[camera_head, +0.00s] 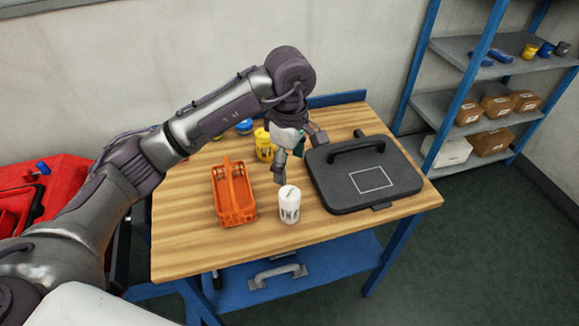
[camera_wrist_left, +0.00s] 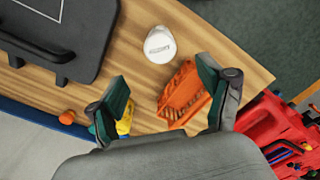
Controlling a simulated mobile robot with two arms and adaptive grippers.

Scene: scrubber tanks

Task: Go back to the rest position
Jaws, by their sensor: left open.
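My left gripper (camera_head: 298,158) hangs over the back middle of the wooden workbench (camera_head: 330,240), fingers pointing down and spread. In the left wrist view the same gripper (camera_wrist_left: 163,82) shows green inner pads set wide apart, with nothing held between them. A white canister (camera_head: 289,205) stands on the bench in front of the gripper; it also shows in the left wrist view (camera_wrist_left: 159,45). An orange basket (camera_head: 234,196) with a handle stands left of the canister. A black case (camera_head: 345,186) lies right of the gripper. My right gripper is out of view.
A yellow container (camera_head: 264,146) and a blue one (camera_head: 244,126) stand behind the basket, partly hidden by my arm. A red toolbox (camera_head: 66,172) is at the left. A blue-framed shelf (camera_head: 470,100) with boxes stands at the right. Bare bench lies along the front edge.

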